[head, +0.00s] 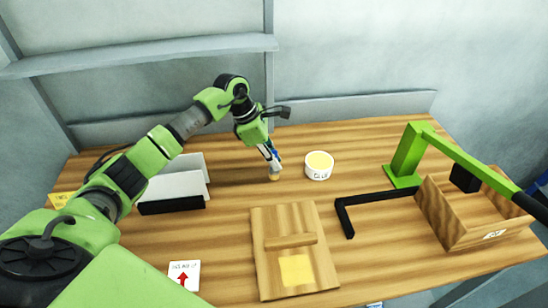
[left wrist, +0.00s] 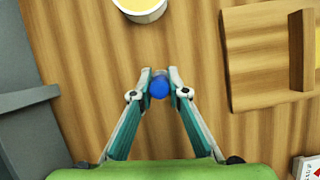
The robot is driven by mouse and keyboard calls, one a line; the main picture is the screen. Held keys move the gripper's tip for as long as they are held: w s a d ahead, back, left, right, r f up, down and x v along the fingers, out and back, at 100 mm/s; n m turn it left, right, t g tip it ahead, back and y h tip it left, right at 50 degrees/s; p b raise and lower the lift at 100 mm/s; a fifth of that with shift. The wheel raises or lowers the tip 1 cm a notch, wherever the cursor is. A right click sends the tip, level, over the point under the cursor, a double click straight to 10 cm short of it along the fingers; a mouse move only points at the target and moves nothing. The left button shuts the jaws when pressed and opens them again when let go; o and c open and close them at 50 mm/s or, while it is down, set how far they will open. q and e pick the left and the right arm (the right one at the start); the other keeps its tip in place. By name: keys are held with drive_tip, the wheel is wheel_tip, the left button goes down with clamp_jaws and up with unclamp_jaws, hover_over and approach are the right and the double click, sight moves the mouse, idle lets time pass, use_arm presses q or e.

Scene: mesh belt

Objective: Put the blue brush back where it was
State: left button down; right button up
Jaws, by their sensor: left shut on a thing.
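My left gripper (head: 270,158) is shut on the blue brush (head: 274,174) and points down at the wooden table, just left of the glue pot (head: 319,165). In the head view the fingers hide much of the brush; its pale tan lower end shows below them, close to the tabletop. I cannot tell whether it touches. In the left wrist view the brush's round blue end (left wrist: 159,87) sits between the fingertips (left wrist: 160,76). The glue pot (left wrist: 142,8) is white with a yellow top and stands apart from the brush. My right gripper is not in view.
A wooden board (head: 266,279) with a handle and yellow square lies in front. A white and black box (head: 175,190) stands left. A black L-shaped bar (head: 346,219), green stand (head: 405,160) and wooden box (head: 440,219) are right. A red-arrow card (head: 183,265) lies near the front.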

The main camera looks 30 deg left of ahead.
use_arm(q)
drive_tip(key=shift+f, duration=0.2)
drive_tip(key=c, duration=2)
unclamp_jaws()
drive_tip(key=shift+o, duration=0.2)
drive_tip(key=shift+r, duration=0.1)
drive_tip(key=shift+r, duration=0.2)
drive_tip(key=shift+a+r, duration=0.2)
drive_tip(key=shift+r, duration=0.05)
drive_tip(key=b+v, duration=0.3)
drive_tip(key=v, duration=0.8)
drive_tip(key=shift+r, duration=0.2)
